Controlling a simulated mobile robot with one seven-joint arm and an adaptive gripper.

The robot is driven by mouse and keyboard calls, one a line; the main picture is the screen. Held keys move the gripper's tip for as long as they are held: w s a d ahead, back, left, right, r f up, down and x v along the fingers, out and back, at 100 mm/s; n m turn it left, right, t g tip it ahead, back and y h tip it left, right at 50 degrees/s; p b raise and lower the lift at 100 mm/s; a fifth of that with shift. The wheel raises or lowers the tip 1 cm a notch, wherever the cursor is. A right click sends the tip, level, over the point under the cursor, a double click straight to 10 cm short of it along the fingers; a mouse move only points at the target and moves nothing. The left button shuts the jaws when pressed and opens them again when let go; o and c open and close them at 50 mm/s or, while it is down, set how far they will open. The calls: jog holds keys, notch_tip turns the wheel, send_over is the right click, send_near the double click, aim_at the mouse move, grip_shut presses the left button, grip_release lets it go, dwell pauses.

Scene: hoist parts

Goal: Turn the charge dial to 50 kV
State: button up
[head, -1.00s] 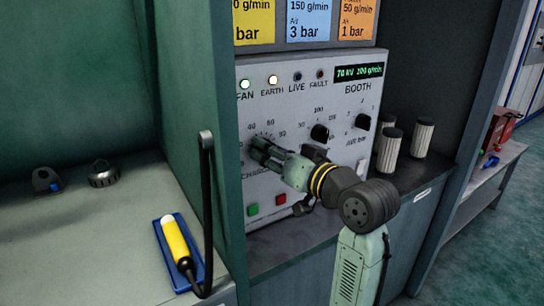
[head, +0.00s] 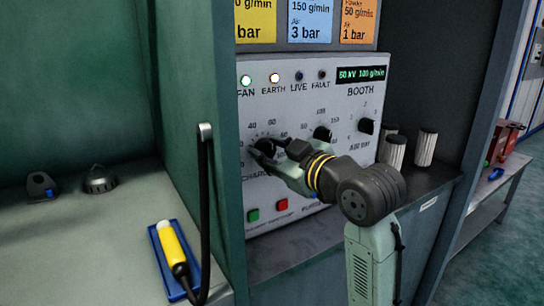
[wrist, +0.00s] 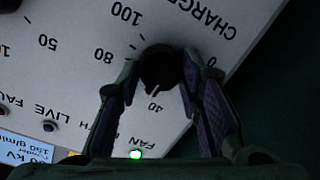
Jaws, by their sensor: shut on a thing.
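The charge dial (head: 264,147) is a black knob at the lower left of the grey control panel (head: 300,218). In the wrist view the dial (wrist: 158,66) sits between both fingers, with a short white pointer mark near the 40 side of its scale. My gripper (head: 270,152) is closed around it, and the wrist view shows my gripper (wrist: 160,80) with a finger on each side. The panel display (head: 361,74) reads 50 kV 100 g/min. My fingers hide part of the dial scale in both views.
Two more black knobs (head: 322,134) and (head: 366,126) are to the right. Green (head: 253,215) and red (head: 283,205) buttons lie below. Pale filter cylinders (head: 426,147) stand on the right. A yellow-handled tool (head: 172,245) lies in a blue tray on the left bench.

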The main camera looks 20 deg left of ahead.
jog(key=shift+n, duration=0.4)
jog(key=o, duration=1.2)
jog(key=shift+c, duration=0.2)
jog(key=v, duration=1.2)
jog(key=shift+s, duration=0.1)
